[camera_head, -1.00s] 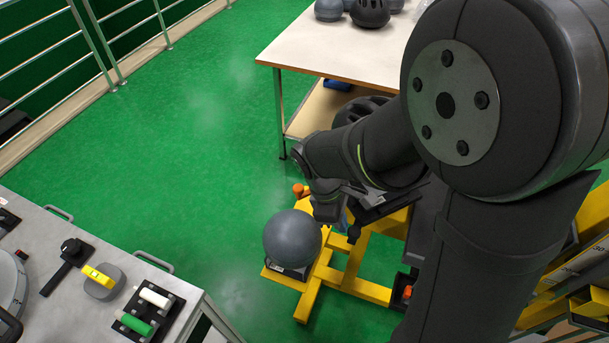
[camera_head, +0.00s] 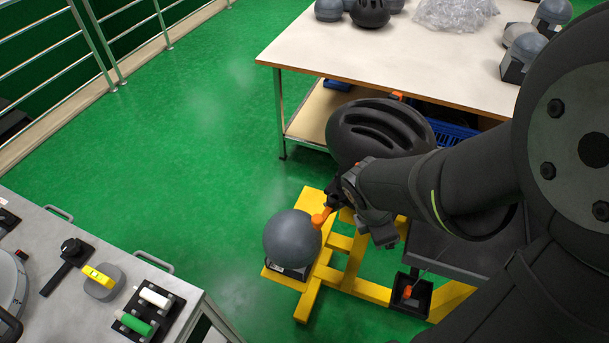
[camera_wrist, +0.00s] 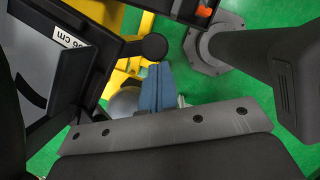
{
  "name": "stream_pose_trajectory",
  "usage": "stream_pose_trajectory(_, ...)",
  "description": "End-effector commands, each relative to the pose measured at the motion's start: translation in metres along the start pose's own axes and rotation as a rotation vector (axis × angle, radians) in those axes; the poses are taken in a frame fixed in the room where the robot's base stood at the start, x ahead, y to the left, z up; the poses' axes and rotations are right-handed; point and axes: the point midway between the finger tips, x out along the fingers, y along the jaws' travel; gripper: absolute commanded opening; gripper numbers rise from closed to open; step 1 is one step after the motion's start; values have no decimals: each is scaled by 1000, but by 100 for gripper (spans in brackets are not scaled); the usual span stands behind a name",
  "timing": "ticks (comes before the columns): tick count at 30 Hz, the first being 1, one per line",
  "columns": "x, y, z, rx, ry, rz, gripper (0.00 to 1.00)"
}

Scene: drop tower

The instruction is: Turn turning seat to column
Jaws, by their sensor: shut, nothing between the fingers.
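My gripper (camera_wrist: 158,88) shows in the wrist view as blue-grey fingers, shut with nothing between them. In the head view my wrist is beside the yellow frame (camera_head: 345,265), and the fingers are hidden there. A grey ball (camera_head: 292,238) rests on the frame's left end; part of it shows behind the fingers in the wrist view (camera_wrist: 124,101). An orange handle-like part (camera_head: 320,216) is beside the ball, left of my wrist. A large black helmet (camera_head: 380,130) is above and behind my wrist. I cannot tell which part is the turning seat or the column.
A grey control table (camera_head: 200,290) is at lower left. In the wrist view a panel with a cm label (camera_wrist: 70,40) and a round black knob (camera_wrist: 152,46) are close to the fingers. Green floor is clear at left.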

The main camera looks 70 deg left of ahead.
Motion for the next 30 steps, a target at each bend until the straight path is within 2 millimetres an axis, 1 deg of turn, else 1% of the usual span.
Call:
stream_pose_trajectory(1, 2, -2, 5, -17, 0, 7, 0)
stream_pose_trajectory(7, 7, -5, 20, -101, 0, 35, 0)
stream_pose_trajectory(13, 11, -6, 32, -106, 0, 37, 0)
stream_pose_trajectory(21, 14, -7, 41, -107, 0, 37, 0)
stream_pose_trajectory(30, 15, -7, 44, -107, -1, 36, 0)
